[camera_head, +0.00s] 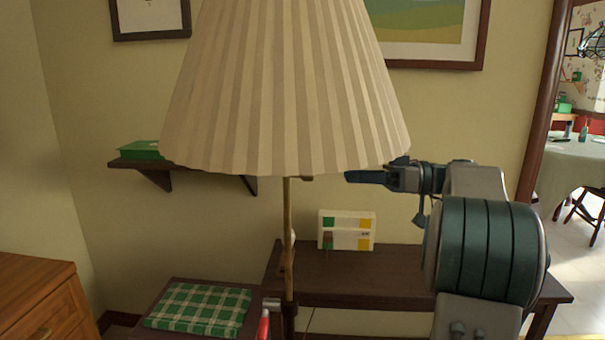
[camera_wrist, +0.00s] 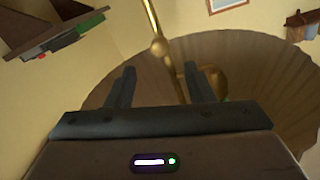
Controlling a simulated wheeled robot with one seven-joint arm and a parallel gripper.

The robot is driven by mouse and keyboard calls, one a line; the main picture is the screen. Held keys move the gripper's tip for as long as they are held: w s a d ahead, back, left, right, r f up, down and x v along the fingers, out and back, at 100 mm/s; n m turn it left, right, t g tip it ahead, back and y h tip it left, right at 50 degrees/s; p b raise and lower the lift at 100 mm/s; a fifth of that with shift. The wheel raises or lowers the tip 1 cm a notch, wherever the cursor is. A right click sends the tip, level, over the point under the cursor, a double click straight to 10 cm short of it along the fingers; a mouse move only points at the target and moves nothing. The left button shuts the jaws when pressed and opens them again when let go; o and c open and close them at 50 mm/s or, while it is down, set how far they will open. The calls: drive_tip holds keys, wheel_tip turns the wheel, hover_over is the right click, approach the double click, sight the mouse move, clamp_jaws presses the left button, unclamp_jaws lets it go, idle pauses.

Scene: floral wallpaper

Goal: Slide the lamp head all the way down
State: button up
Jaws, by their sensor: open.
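The lamp head is a pleated beige shade (camera_head: 285,90) that fills the upper middle of the head view. It sits high on a thin brass pole (camera_head: 288,235), which runs down below it. My gripper (camera_head: 352,177) is at the right, beside the shade's lower rim, with its fingers pointing left toward the pole. In the wrist view, my gripper (camera_wrist: 160,85) is open, and the brass pole (camera_wrist: 153,20) with a round brass knob (camera_wrist: 159,46) shows beyond and between the fingers. The shade's underside (camera_wrist: 255,75) spreads behind them. I see nothing held between the fingers.
A dark bench (camera_head: 370,275) with a white box (camera_head: 346,230) stands behind the pole. A green checked cushion (camera_head: 200,308) lies at the lower left. A wall shelf (camera_head: 150,166) with a green book is behind the shade. A wooden dresser (camera_head: 35,295) stands at left.

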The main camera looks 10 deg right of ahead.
sight(302, 176)
drive_tip(key=x, duration=1.1)
drive_tip(key=shift+a, duration=0.15)
clamp_jaws()
drive_tip(key=shift+f, duration=0.15)
